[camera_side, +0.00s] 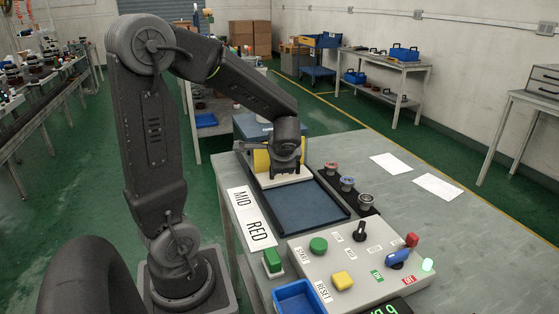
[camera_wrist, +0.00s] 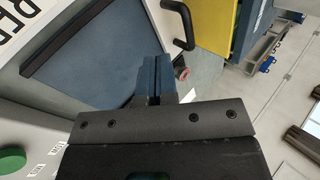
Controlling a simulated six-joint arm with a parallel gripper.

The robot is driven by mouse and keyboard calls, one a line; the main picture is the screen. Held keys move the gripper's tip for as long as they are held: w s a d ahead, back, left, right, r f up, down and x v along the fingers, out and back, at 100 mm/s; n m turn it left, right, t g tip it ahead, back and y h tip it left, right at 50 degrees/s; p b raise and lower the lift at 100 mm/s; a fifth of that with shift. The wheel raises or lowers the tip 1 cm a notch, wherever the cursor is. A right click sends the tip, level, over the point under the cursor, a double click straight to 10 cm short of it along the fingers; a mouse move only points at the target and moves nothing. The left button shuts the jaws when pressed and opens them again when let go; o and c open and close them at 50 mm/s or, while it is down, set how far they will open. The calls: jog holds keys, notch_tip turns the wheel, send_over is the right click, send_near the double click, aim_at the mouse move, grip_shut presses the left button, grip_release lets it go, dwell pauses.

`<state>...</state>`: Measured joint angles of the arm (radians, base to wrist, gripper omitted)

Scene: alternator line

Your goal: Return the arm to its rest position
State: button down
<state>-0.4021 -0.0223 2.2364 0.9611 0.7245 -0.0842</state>
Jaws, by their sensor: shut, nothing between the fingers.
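My gripper (camera_wrist: 153,80) shows in the wrist view with its two dark blue fingers pressed together and nothing between them. In the side view my arm reaches over the table and bends down at the wrist, close to a yellow block (camera_side: 262,160) on the far side of a dark blue mat (camera_side: 305,205). The fingers are hidden in the side view. In the wrist view the blue mat (camera_wrist: 90,60) lies to the left of the fingers, and a yellow panel with a black handle (camera_wrist: 180,25) is beyond them.
A control box (camera_side: 345,265) with green, yellow, red and blue controls stands at the front. A dark strip with several round parts (camera_side: 347,184) lies right of the mat. A blue bin (camera_side: 298,297) is at the front edge. White sheets (camera_side: 391,167) lie on the otherwise clear right side.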

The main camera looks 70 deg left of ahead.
jog(key=s+d+r+t+h, duration=0.1)
jog(key=s+d+r+h, duration=0.1)
jog(key=d, duration=0.6)
jog(key=s+d+r+n+t+h, duration=0.1)
jog(key=s+d+r+h, duration=0.2)
jog(key=d, duration=0.5)
jog(key=s+d+r+n+t+h, duration=0.1)
jog(key=s+d+r+t+h, duration=0.1)
jog(key=d, duration=0.6)
jog(key=shift+s+r+h, duration=0.45)
jog(key=shift+r+h, duration=0.05)
jog(key=shift+r, duration=0.1)
